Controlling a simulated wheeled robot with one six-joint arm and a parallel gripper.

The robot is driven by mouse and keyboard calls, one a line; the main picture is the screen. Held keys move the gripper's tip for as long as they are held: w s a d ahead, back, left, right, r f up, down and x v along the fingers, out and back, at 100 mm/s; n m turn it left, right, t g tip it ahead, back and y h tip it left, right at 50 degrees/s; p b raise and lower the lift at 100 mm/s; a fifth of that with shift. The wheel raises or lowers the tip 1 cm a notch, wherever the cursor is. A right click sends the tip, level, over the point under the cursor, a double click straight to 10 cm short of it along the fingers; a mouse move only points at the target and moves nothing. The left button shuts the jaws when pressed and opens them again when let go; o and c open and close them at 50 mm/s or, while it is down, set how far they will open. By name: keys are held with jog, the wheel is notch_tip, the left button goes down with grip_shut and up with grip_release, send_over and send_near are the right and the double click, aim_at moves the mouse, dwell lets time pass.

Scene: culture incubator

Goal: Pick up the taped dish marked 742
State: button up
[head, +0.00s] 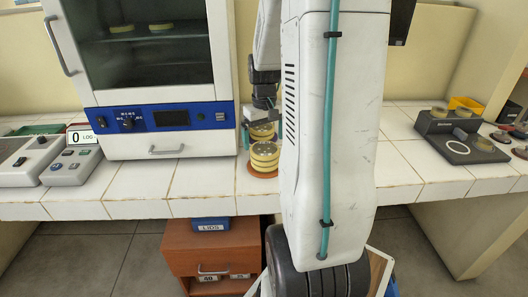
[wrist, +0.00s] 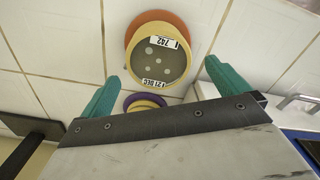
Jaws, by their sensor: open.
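The taped dish marked 742 (wrist: 158,54) is round, with a yellowish rim, a grey-brown top with pale spots, and white tape reading 742 and 21 DEC. In the wrist view it lies above an orange round base. In the head view, the near dish stack (head: 264,158) stands on that base; its tape is not readable there. My gripper (wrist: 163,70) is open, its teal fingers apart, with the dish showing between and beyond their tips. Nothing is held. In the head view my arm hides part of the gripper, which is above the stacks.
A second dish stack (head: 262,132) stands close behind; its purple part (wrist: 146,99) shows between the fingers. The incubator (head: 150,70) is at left, with dishes inside. Control boxes (head: 70,167) sit farther left. A black device (head: 462,137) stands right. Tiles around the near stack are clear.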

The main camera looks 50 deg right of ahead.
aim_at(265, 149)
notch_tip(265, 149, down, 4)
jog(key=shift+d+r, duration=0.1)
jog(key=c, duration=1)
jog(key=shift+o, duration=0.2)
